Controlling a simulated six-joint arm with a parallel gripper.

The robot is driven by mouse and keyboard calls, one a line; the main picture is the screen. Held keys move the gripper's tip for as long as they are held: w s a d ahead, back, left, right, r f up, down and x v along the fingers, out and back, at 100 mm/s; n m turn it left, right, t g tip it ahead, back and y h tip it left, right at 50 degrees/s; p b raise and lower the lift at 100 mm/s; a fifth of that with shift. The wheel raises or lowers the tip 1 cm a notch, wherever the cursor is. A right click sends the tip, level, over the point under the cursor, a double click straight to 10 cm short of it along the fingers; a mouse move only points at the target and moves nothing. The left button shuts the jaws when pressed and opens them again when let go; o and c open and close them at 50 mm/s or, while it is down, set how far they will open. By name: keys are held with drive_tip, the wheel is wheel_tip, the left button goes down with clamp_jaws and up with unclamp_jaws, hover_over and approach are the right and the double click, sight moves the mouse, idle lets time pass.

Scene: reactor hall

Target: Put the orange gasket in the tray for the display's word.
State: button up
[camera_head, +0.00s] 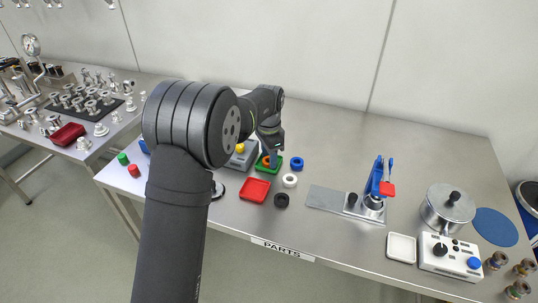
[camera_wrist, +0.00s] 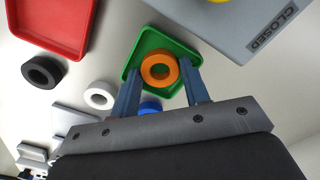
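The orange gasket (camera_wrist: 159,71) lies inside the green tray (camera_wrist: 148,40) in the wrist view. The green tray also shows in the head view (camera_head: 279,168), with the orange gasket (camera_head: 266,160) partly hidden by my gripper. My gripper (camera_wrist: 160,72) has its two fingers apart, one on each side of the gasket, with thin gaps showing. A red tray (camera_wrist: 78,28) lies apart from the green one, empty where visible; it also shows in the head view (camera_head: 254,189). The grey display box (camera_wrist: 225,25) reads CLOSED.
A black gasket (camera_wrist: 42,72), a white gasket (camera_wrist: 100,95) and a partly hidden blue gasket (camera_wrist: 150,107) lie near the trays. A blue-handled clamp press (camera_head: 375,190), a pot (camera_head: 447,208) and a white control box (camera_head: 450,256) stand to the right.

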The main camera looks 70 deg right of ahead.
drive_tip(key=shift+r, duration=0.1)
wheel_tip(320, 180, up, 12)
drive_tip(key=shift+r, duration=0.1)
idle(0.6)
wheel_tip(320, 180, down, 13)
drive_tip(key=shift+r, duration=0.15)
wheel_tip(320, 180, up, 3)
drive_tip(key=shift+f, duration=0.1)
drive_tip(key=shift+r, duration=0.8)
